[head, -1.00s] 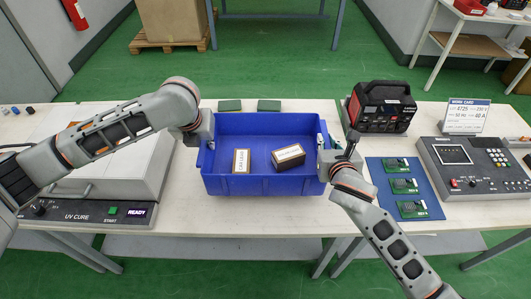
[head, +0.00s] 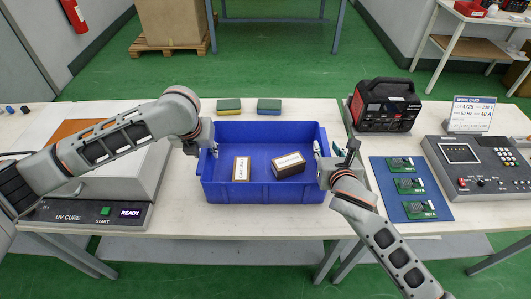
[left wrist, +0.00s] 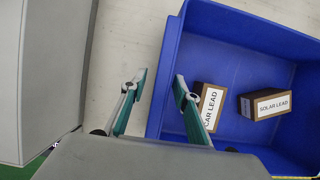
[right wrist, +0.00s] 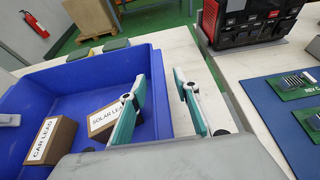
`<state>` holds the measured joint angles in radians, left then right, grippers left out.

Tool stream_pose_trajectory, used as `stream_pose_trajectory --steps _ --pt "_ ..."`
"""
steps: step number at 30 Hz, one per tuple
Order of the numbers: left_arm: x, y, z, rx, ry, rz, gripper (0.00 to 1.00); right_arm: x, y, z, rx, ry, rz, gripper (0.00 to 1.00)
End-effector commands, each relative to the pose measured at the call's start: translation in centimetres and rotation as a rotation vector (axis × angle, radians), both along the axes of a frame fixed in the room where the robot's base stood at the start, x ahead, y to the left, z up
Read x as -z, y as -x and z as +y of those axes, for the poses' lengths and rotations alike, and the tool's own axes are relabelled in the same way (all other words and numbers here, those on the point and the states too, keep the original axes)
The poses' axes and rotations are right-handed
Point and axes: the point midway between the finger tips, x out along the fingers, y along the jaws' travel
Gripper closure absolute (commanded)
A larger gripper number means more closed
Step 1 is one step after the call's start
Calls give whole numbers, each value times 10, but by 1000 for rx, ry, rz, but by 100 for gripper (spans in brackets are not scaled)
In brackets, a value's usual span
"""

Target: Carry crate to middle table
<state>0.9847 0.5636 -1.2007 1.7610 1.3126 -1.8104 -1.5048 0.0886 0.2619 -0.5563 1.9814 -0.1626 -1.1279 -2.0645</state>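A blue crate (head: 265,195) appears to rest on the white table (head: 160,222), with a CAR LEAD box (head: 241,169) and a SOLAR LEAD box (right wrist: 110,118) inside. My left gripper (left wrist: 158,92) is at the crate's left wall. Its fingers are apart, one outside and one inside the wall, with gaps showing. My right gripper (right wrist: 160,95) is at the right wall, also open, with one finger inside the crate and one outside. A table with grey legs (head: 338,25) stands behind, its top out of view. I cannot tell which table is the middle one.
The UV CURE unit (head: 90,214) stands close on the left. Two green and yellow sponges (head: 229,106) lie behind the crate. A black and red power unit (head: 385,105), a blue mat (head: 440,205) with green boards and a grey console (head: 480,165) are on the right.

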Motion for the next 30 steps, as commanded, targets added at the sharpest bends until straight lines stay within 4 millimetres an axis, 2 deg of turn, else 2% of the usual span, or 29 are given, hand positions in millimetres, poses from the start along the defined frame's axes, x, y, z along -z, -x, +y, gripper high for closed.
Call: stream_pose_trajectory --steps 9,13,24,30 --pt "-3 0 -2 1 4 -2 70 -1 0 1 -1 -2 0 69" --pt "-12 3 -2 3 4 -3 70 0 0 1 -2 -2 1 69" --pt "-78 29 -2 3 3 -6 70 0 0 1 -2 -3 1 69" --pt "-104 41 -1 1 4 -4 70 0 0 1 -2 -3 1 69"
